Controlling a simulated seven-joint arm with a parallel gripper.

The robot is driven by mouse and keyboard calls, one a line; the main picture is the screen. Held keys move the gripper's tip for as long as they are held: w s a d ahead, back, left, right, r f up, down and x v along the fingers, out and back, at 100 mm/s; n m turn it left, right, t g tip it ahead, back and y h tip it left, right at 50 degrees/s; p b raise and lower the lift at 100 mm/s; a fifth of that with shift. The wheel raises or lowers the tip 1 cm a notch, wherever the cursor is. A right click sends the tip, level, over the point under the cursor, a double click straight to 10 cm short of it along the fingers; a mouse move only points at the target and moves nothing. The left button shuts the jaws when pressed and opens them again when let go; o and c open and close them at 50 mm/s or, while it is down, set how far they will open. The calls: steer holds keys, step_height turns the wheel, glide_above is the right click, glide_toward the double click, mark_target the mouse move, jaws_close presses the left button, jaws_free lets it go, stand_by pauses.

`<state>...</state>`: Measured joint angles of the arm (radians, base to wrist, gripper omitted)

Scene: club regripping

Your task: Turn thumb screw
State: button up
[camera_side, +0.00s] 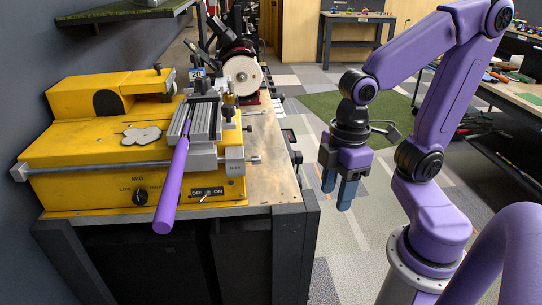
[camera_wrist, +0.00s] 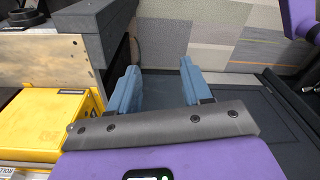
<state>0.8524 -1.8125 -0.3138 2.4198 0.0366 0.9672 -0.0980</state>
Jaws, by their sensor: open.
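My gripper (camera_side: 340,190) hangs fingers down to the right of the workbench, over the floor. Its two blue fingers are apart with nothing between them. It also shows in the wrist view (camera_wrist: 158,84), open and empty. The thumb screw cannot be picked out for certain; a small dark knob (camera_side: 228,105) stands on the right of the grey clamp (camera_side: 203,120) on the yellow machine (camera_side: 90,140). A purple club grip (camera_side: 173,185) lies in the clamp and sticks out toward the camera. My gripper is well apart from all of these.
The workbench (camera_side: 265,185) has a dark front edge and post between the machine and my gripper. A grinding wheel (camera_side: 242,75) stands farther back on the bench. Open floor (camera_side: 345,240) lies under my gripper. Another bench (camera_side: 515,92) with tools is at the right.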

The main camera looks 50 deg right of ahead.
steer(key=w+r+m+t+y, duration=0.1)
steer(key=w+r+m+y, duration=0.1)
steer(key=w+r, duration=0.65)
steer(key=m+t, duration=0.1)
steer(key=t, duration=0.1)
glide_toward(257, 156)
steer(key=x, duration=0.8)
steer(key=shift+w+f, duration=0.1)
steer(key=shift+f, duration=0.3)
jaws_close()
